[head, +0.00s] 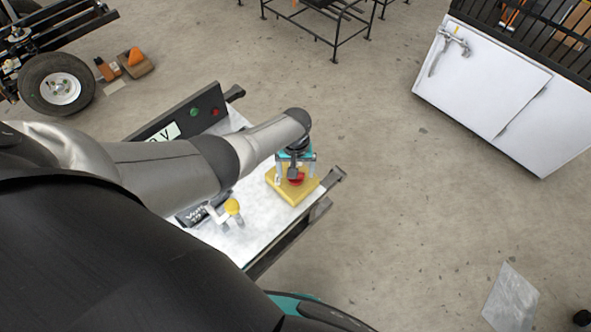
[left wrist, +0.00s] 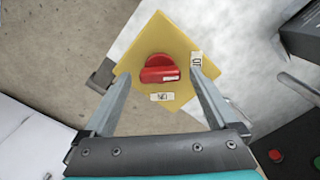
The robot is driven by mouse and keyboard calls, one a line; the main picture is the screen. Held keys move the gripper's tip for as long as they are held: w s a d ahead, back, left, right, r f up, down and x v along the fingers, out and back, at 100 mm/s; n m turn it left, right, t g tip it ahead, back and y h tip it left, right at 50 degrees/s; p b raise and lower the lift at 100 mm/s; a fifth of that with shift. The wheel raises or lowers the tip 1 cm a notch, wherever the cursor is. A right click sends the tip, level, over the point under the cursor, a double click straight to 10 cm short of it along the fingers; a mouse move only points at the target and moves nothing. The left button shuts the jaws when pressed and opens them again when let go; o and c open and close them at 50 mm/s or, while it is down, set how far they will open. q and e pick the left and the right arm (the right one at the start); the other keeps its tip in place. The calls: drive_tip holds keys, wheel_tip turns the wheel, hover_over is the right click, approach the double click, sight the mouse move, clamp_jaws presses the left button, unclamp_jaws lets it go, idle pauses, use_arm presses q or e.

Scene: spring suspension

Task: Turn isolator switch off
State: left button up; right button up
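The isolator switch is a red rotary knob (left wrist: 158,69) on a square yellow plate (left wrist: 172,38). In the head view the red knob (head: 296,177) and yellow plate (head: 288,192) sit at the right end of the white bench, partly hidden by my gripper. In the wrist view an "ON" label (left wrist: 162,97) lies below the knob and an "OFF"-like label (left wrist: 196,61) to its right. The knob's grip lies roughly crosswise, a pale mark near its right end. My left gripper (left wrist: 162,78) is open, its fingers on either side of the knob, apparently not touching it. My right gripper is not in view.
A white cabinet (head: 480,90) stands at the upper right.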

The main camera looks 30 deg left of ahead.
use_arm(q)
drive_tip(key=shift+r+p, duration=0.45)
drive_tip(key=shift+r, duration=0.05)
wheel_tip(320, 180, up, 14)
drive_tip(key=p, duration=0.7)
